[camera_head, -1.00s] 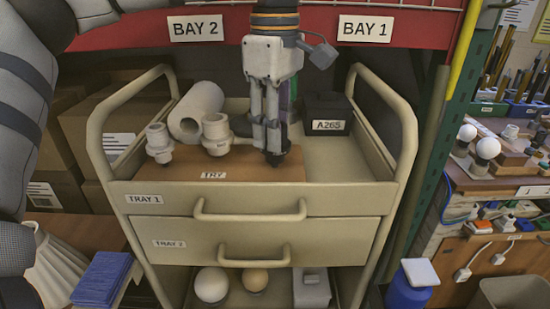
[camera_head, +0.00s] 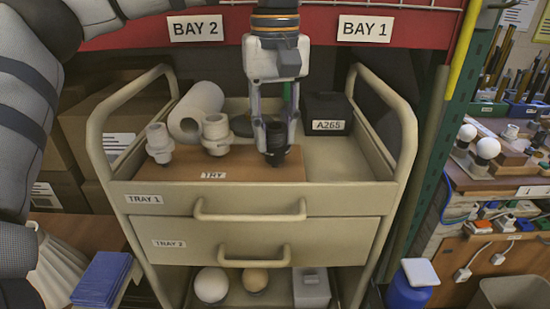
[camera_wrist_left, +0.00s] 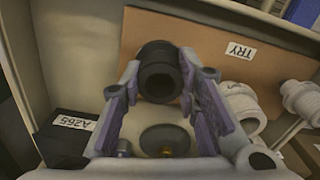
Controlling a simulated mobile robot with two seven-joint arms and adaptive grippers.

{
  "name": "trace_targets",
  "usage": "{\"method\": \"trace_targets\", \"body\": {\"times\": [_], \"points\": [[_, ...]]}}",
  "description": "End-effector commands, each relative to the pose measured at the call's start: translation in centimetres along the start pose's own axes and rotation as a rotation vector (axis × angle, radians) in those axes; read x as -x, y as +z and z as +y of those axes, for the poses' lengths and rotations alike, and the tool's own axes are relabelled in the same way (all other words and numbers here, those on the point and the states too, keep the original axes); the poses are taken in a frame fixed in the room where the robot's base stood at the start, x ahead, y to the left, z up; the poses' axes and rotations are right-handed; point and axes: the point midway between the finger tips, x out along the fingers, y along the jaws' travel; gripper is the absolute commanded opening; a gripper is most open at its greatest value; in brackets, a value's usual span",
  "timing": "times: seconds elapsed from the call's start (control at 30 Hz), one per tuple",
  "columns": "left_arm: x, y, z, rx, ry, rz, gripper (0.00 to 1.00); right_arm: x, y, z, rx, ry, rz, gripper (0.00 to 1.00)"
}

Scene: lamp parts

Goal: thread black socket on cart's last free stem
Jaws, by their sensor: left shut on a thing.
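My left gripper (camera_head: 273,130) points down over the right end of the brown board (camera_head: 225,163) on the cart's top tray. It is shut on the black socket (camera_head: 276,157). The socket also shows between the fingertips in the left wrist view (camera_wrist_left: 158,75), with its open ring end facing the camera. The socket appears upright at the board; whether it touches the board is unclear. Any stem beneath it is hidden. Two white sockets (camera_head: 159,145) (camera_head: 216,133) stand on the board to the left. My right gripper is not in view.
A white roll (camera_head: 196,110) lies behind the white sockets. A black box labelled A265 (camera_head: 328,112) stands at the tray's back right. A dark disc (camera_wrist_left: 165,140) lies behind the board. The tray floor right of the board is clear. Cart handles rise on both sides.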

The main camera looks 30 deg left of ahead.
Motion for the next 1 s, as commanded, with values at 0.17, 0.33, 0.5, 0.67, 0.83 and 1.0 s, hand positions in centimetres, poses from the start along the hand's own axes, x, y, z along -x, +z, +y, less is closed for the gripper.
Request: {"method": "trace_targets", "body": {"times": [0.17, 0.33, 0.5, 0.67, 0.83, 1.0], "points": [[-0.7, 0.1, -0.1, -0.075, -0.014, -0.011, 0.52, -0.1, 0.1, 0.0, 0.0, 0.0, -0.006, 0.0], [-0.5, 0.0, 0.0, -0.072, -0.009, -0.007, 0.52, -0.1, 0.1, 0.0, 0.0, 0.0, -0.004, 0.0], [-0.2, 0.0, 0.0, -0.07, -0.005, -0.004, 0.52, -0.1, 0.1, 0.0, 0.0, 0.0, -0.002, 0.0], [2.4, 0.0, 0.1, -0.068, 0.0, 0.0, 0.52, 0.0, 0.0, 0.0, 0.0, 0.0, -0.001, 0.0], [7.2, -0.1, 0.1, -0.069, -0.003, -0.002, 0.52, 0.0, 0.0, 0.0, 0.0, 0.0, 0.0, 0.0], [10.5, -0.1, 0.1, -0.07, -0.007, -0.005, 0.52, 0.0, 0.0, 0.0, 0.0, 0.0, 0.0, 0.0]]}}
